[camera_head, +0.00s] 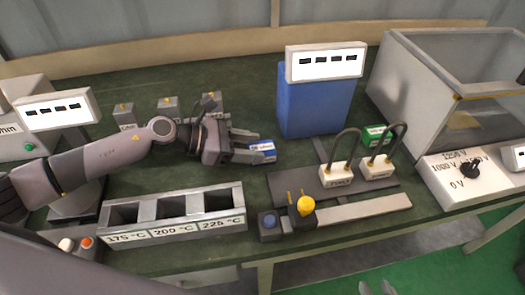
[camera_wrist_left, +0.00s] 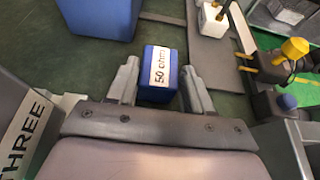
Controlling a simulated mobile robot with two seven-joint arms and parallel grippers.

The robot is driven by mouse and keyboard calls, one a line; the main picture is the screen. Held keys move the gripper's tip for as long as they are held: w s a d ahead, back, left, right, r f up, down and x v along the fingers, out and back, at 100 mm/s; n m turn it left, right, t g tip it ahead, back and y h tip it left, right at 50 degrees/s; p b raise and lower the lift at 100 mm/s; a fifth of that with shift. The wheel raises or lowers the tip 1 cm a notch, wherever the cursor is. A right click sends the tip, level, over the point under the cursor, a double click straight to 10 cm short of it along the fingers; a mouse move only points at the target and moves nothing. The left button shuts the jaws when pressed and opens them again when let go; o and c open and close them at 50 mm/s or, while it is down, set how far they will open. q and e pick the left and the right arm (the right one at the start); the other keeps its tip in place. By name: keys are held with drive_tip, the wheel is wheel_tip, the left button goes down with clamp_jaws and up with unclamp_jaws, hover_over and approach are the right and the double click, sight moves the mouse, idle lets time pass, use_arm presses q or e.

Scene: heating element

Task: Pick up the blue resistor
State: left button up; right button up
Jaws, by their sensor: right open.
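The blue resistor (camera_head: 262,145) is a small blue block with a white label, lying on the dark green table. In the left wrist view the blue resistor (camera_wrist_left: 158,78) shows the label "50 ohm". My left gripper (camera_head: 247,146) reaches in from the left, with its fingers on either side of the block. In the left wrist view my left gripper (camera_wrist_left: 160,85) is open, with narrow gaps between the fingers and the block. The tips of my right gripper (camera_head: 376,288) show at the bottom edge of the head view, open and apart from the block.
A tall blue box (camera_head: 312,105) stands behind the resistor. A green block (camera_head: 377,134) lies near two hooked white pieces on a grey plate (camera_head: 290,185). A three-slot holder (camera_head: 172,233) marked with temperatures stands in front. A glass-sided case (camera_head: 415,95) is at right.

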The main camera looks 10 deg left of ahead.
use_arm(q)
drive_tip(key=shift+c, duration=0.8)
